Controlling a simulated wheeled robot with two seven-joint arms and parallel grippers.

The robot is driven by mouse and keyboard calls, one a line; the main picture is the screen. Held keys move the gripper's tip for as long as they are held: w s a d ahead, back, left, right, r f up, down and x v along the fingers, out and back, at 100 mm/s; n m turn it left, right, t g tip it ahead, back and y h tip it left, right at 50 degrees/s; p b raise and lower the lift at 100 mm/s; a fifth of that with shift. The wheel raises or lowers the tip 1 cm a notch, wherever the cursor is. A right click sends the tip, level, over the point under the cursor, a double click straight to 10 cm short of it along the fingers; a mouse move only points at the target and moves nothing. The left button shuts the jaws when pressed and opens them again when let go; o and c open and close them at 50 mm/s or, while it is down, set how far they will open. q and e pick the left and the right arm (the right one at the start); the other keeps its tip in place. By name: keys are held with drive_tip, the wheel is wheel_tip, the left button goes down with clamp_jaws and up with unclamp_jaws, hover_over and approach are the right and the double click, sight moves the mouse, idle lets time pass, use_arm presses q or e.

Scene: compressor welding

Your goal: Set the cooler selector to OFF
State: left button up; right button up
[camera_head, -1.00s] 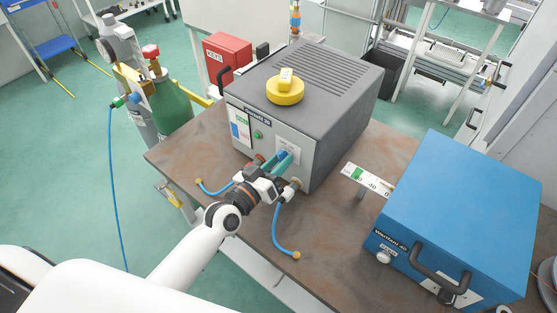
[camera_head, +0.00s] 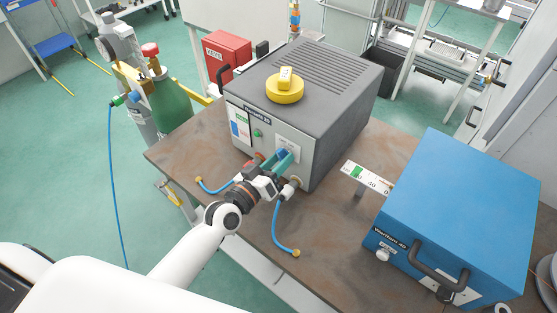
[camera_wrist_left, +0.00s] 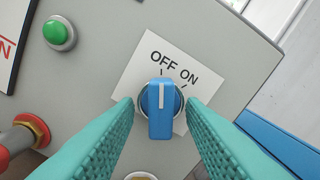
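The cooler (camera_head: 310,100) is a dark grey box with a light front panel. Its blue selector knob (camera_wrist_left: 160,110) sits on a white card (camera_wrist_left: 135,75) marked OFF and ON. The knob's white line points straight up in the wrist view, in line with the tick under OFF. In the head view the knob (camera_head: 282,154) is partly hidden by my gripper. My left gripper (camera_wrist_left: 160,103) has its teal fingers open on either side of the knob, with a visible gap to it on both sides. It also shows in the head view (camera_head: 284,160). My right gripper is not in view.
A green button (camera_wrist_left: 58,33) and a red-and-yellow knob (camera_wrist_left: 32,130) are on the same panel. Blue hoses (camera_head: 277,225) hang over the table. A blue welder box (camera_head: 465,200) stands at right, and a yellow disc (camera_head: 284,95) lies on the cooler.

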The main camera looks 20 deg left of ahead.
use_arm(q)
drive_tip(key=b+v, duration=0.3)
drive_tip(key=v, duration=0.9)
idle(0.6)
